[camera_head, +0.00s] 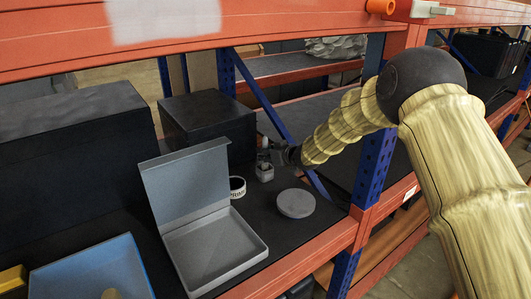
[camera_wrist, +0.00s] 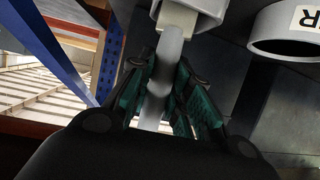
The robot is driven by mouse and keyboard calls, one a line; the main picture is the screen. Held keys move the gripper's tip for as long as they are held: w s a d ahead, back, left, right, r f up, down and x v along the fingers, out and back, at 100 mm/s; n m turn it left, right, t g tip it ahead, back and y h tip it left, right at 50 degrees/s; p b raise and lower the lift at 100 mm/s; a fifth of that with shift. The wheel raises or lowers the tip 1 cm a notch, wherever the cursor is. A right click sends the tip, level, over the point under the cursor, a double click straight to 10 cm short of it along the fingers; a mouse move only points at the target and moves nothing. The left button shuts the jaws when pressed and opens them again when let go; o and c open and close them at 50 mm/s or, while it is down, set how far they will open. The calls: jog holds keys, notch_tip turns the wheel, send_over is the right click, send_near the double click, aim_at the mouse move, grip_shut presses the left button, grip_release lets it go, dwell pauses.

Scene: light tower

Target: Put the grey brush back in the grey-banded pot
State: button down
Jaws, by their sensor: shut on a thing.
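My gripper (camera_head: 268,155) is shut on the grey brush (camera_wrist: 170,75), whose smooth grey handle runs between the dark green finger pads in the wrist view. A pale beige block (camera_wrist: 177,17) shows at the handle's far end, overlapping a light grey piece (camera_wrist: 208,8) cut off by the top edge. I cannot tell whether this piece is the brush's head or a pot. In the head view a small grey block-like thing (camera_head: 265,173) sits directly below the gripper. No grey band can be clearly made out on a pot.
A white lettered ring-shaped container (camera_head: 237,187) stands close left of the gripper; it also shows in the wrist view (camera_wrist: 283,47). A grey disc (camera_head: 296,203), an open grey box (camera_head: 215,252) and a blue tray (camera_head: 95,275) lie nearer. A black box (camera_head: 208,125) stands behind. A blue rack post rises right.

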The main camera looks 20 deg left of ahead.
jog(key=shift+s+r, duration=0.2)
jog(key=shift+s, duration=0.1)
jog(key=shift+w+f, duration=0.1)
jog(key=shift+f, duration=0.05)
jog(key=c, duration=1.7)
grip_release()
jog(key=shift+w+f, duration=0.15)
jog(key=o, duration=0.4)
jog(key=shift+c, duration=0.2)
jog(key=shift+r, duration=0.2)
jog(key=shift+d+f, duration=0.1)
jog(key=shift+d, duration=0.05)
jog(key=shift+s+d, duration=0.2)
jog(key=shift+s, duration=0.05)
jog(key=b+v, duration=0.3)
jog(key=v, duration=0.8)
jog(key=shift+s+r+b, duration=0.15)
jog(key=shift+r+b, duration=0.1)
jog(key=shift+b, duration=0.05)
